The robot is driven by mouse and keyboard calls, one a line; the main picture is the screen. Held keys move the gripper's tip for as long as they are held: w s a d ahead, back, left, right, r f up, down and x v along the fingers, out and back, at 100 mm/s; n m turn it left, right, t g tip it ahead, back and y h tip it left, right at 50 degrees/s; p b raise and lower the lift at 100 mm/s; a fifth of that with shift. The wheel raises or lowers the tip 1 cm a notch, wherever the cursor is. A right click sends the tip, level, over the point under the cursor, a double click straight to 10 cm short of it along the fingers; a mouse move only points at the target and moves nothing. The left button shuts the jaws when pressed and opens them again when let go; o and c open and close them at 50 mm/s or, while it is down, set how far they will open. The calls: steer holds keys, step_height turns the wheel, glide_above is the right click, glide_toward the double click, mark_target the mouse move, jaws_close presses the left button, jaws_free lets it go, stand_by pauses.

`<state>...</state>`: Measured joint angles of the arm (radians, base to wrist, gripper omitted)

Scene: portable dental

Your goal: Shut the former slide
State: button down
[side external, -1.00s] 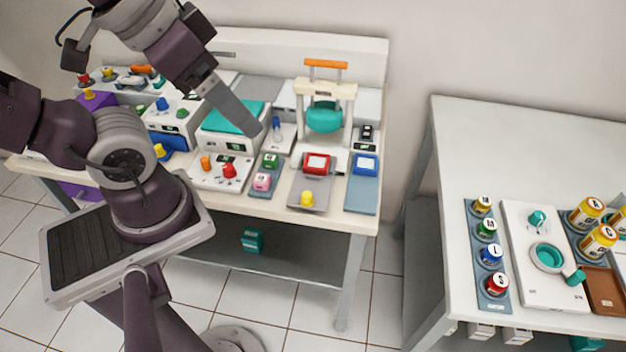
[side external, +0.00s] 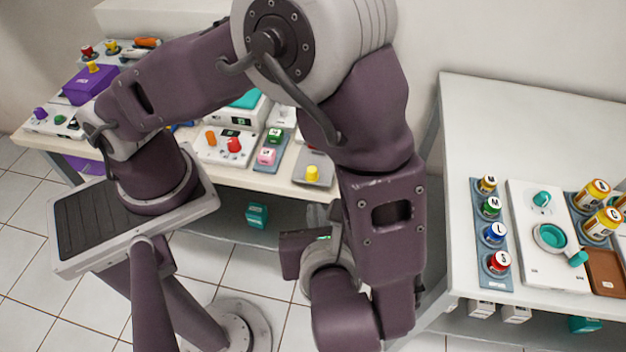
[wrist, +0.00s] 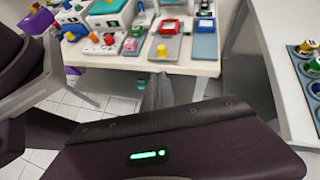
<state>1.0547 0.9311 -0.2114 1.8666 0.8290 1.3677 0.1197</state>
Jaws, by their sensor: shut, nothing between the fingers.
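My gripper (wrist: 158,92) shows in the wrist view as grey fingers, shut and empty, pointing toward the front edge of the bench, apart from the devices. In the side external view its wrist housing (side external: 310,245) hangs low in front of the bench, and the fingers are hard to make out.
The bench (wrist: 190,66) carries a red box (wrist: 170,27) on a grey plate with a yellow knob (wrist: 162,50), a blue box (wrist: 205,25), and a pink block (wrist: 130,44). A second table (side external: 480,110) with several labelled jars stands right. Tiled floor lies between.

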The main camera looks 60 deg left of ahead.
steer(key=f+m, duration=0.1)
glide_toward(323, 152)
steer(key=shift+t, duration=0.4)
steer(key=s+f, duration=0.1)
steer(key=s, duration=0.2)
steer(key=s+d+f, duration=0.1)
steer(key=shift+s+f, duration=0.2)
steer(key=shift+f, duration=0.15)
steer(key=shift+w+a, duration=0.3)
steer(key=shift+a, duration=0.1)
steer(key=w+a, duration=0.7)
steer(key=shift+w+a, duration=0.3)
steer(key=shift+a, duration=0.05)
steer(key=shift+r, duration=0.1)
